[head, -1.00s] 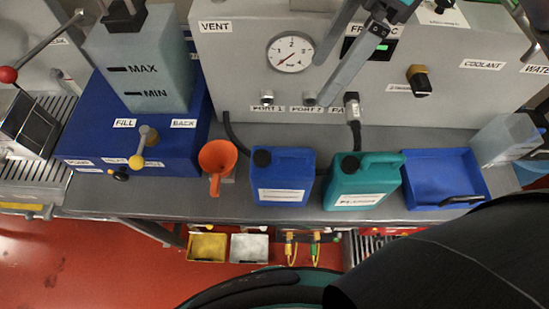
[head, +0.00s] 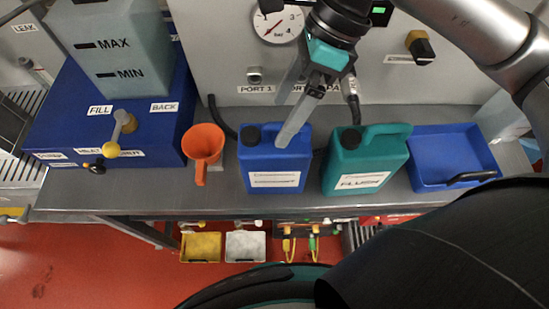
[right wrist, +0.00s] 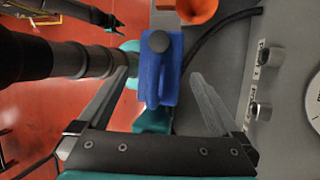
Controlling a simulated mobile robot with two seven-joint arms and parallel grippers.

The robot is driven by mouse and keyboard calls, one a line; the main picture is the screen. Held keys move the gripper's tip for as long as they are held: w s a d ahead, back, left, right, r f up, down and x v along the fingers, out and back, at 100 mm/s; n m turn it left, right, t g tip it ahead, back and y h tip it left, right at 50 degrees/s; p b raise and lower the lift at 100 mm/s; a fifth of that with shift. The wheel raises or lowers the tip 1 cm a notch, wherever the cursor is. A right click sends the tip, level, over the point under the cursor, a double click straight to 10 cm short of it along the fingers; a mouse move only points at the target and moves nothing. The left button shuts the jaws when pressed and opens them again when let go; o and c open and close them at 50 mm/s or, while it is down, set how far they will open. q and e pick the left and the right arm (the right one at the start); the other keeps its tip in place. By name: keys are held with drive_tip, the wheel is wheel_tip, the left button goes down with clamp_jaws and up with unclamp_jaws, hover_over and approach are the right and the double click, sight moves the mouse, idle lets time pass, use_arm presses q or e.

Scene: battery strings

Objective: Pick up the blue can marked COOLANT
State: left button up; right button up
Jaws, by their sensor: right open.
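The blue can (head: 275,170) stands upright on the grey bench, with a dark cap and a white label too blurred to read. My right gripper (head: 283,122) is open, reaching down from above at the can's top and handle. In the right wrist view the blue can (right wrist: 157,80) shows between the two spread fingers (right wrist: 160,75). Whether either finger touches it I cannot tell. A dark arm end at the top of the right wrist view may be my left gripper (right wrist: 117,24); its jaws are unclear.
A teal can (head: 365,165) labelled FLUSH stands close on the right of the blue can. An orange funnel (head: 203,145) is on its left. A blue tray (head: 455,185) lies further right. The panel with a gauge (head: 280,22) and a black hose (head: 220,120) are behind.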

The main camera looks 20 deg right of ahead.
sight(264, 137)
drive_tip(key=shift+w+x, duration=0.2)
drive_tip(key=shift+x, duration=2.95)
drive_tip(key=shift+a+r, duration=0.1)
drive_tip(key=shift+a, duration=0.05)
drive_tip(key=c, duration=1.5)
drive_tip(key=shift+r, duration=0.15)
clamp_jaws()
